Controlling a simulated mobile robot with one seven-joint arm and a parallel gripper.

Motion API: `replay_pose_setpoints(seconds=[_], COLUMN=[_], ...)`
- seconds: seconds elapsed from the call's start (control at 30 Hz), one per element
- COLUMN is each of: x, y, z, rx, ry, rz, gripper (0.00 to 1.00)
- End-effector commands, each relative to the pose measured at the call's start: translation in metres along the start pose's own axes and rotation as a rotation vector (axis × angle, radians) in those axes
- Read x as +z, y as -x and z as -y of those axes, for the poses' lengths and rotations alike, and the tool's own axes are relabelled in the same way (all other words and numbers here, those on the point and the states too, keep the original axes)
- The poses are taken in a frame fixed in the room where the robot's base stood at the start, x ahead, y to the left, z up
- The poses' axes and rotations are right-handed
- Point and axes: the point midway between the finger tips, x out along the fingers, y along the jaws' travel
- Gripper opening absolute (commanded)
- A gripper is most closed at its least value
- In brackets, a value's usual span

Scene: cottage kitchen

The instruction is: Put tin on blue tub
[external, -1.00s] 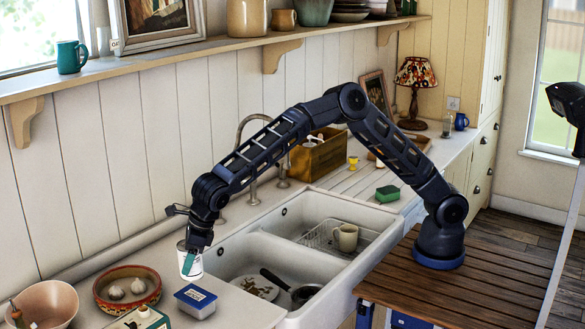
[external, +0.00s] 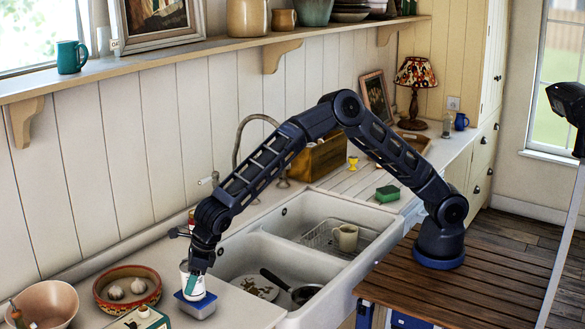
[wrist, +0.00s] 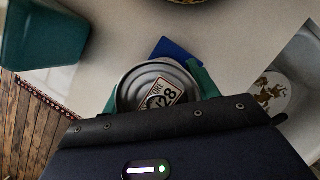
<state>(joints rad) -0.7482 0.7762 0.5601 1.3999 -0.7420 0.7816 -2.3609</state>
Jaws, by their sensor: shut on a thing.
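The tin (external: 193,288) is a pale can with a grey ringed top. My gripper (external: 197,273) is shut on its sides, and the tin is upright. In the wrist view the tin's top (wrist: 150,80) with a printed label sits between the two teal fingers (wrist: 157,90). The blue tub (external: 196,309), a low box with a blue lid, stands on the counter left of the sink. The tin is over the tub and hides part of its lid. A blue corner of the tub (wrist: 172,47) shows past the tin in the wrist view. I cannot tell whether the tin touches the lid.
A red-rimmed bowl with garlic (external: 127,303) and a pink bowl (external: 48,304) stand to the left. A box (external: 140,319) is at the front edge. The sink (external: 310,310) on the right holds a pan (external: 305,294), a plate and a mug (external: 346,237).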

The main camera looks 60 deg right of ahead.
Motion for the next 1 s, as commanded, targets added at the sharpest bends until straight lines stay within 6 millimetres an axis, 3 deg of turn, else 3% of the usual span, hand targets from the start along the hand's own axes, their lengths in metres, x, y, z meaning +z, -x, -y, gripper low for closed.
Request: replay_pose_setpoints(seconds=[0.03,0.07,0.17,0.57,1.0], x=[-0.001,-0.001,-0.001,0.001,0.001], y=[-0.001,-0.002,-0.001,0.006,0.083], z=[0.0,0.0,0.0,0.0,0.0], rx=[0.0,0.0,0.0,0.0,0.0], ry=[0.0,0.0,0.0,0.0,-0.001], rz=[0.0,0.0,-0.001,0.001,0.002], gripper=[0.26,0.63,0.81,0.81,0.81])
